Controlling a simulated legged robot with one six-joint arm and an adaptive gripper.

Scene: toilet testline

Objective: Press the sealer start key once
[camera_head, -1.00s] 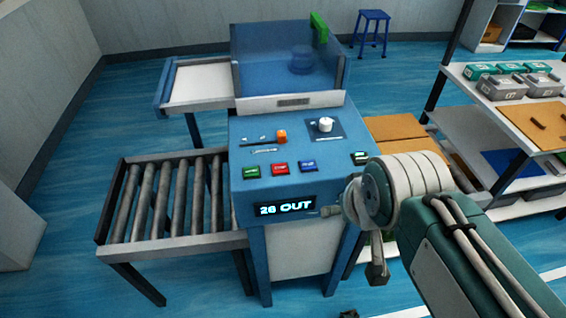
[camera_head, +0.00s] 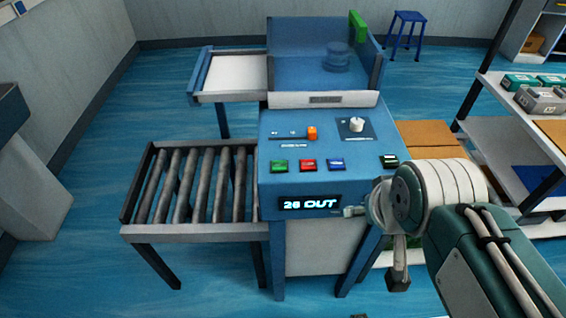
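The blue sealer machine (camera_head: 270,207) stands in the middle of the view. Its sloping panel carries a green key (camera_head: 279,165), a red key (camera_head: 308,164), a blue key (camera_head: 336,164) and a separate dark green key (camera_head: 389,160) at the right edge. Key labels are too small to read, so I cannot tell which is start. A lit display (camera_head: 309,203) on the front edge seems to read "26 OUT". My gripper (camera_head: 354,211) shows as a small tip by the panel's front edge, right of the display. My wrist hides most of it, and whether it touches is unclear.
An orange slider knob (camera_head: 312,133) and a white dial (camera_head: 356,125) sit above the keys. A roller conveyor (camera_head: 190,232) is at left, a white side table (camera_head: 234,76) behind. Cardboard boxes (camera_head: 428,134) and a shelf (camera_head: 492,128) stand at right. A blue stool (camera_head: 405,30) is behind.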

